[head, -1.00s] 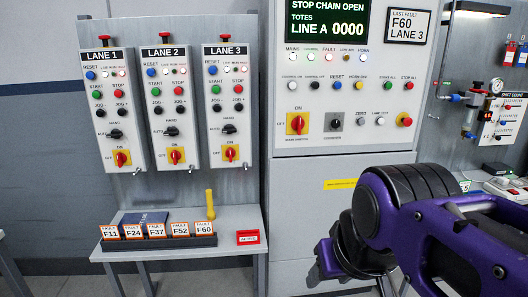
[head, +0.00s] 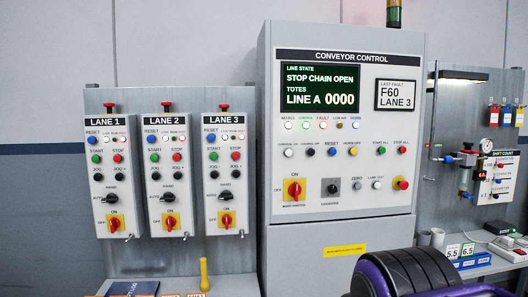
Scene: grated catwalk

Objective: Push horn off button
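The horn off button (head: 351,152) is a small yellow round button on the grey conveyor control cabinet (head: 340,190). It sits in the row below the indicator lamps, right of the blue reset button (head: 333,152) and left of the green start all button (head: 381,152). The horn lamp (head: 355,125) above it looks pale. Nothing touches the button or covers it. Only a purple and black part of my arm shows, low at the right. My gripper is out of view below the frame.
Red stop all button (head: 402,151), red-on-yellow main switch (head: 294,190) and red emergency button (head: 401,184) share the panel. Three lane boxes (head: 168,200) hang at the left. A bench (head: 490,265) stands at the right. The space before the panel's upper part looks clear.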

